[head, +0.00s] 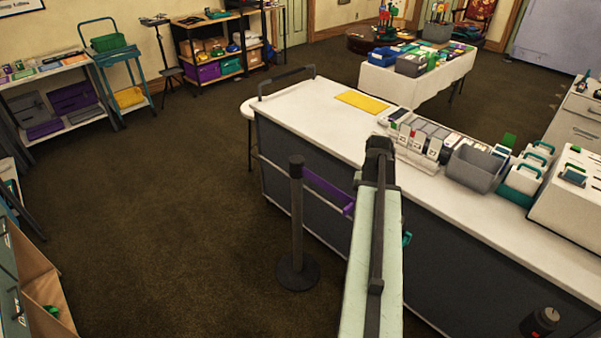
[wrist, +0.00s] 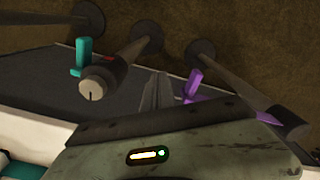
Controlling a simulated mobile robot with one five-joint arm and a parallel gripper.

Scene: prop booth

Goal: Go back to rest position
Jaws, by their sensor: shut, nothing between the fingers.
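My arm reaches up from the bottom of the head view, with its dark end over the near edge of the long counter (head: 318,108). My gripper (wrist: 158,92) shows in the wrist view as a pair of narrow grey fingers, shut together with nothing between them. They point away from the grey-green wrist housing at the bottom of that view. In the head view I cannot make the fingers out.
A dark post (head: 297,215) stands on the floor left of my arm. A purple tray (head: 322,188) is on the counter's side. A grey bin (head: 474,168) and white caddies stand on the counter. The carpet (head: 180,200) at left is clear.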

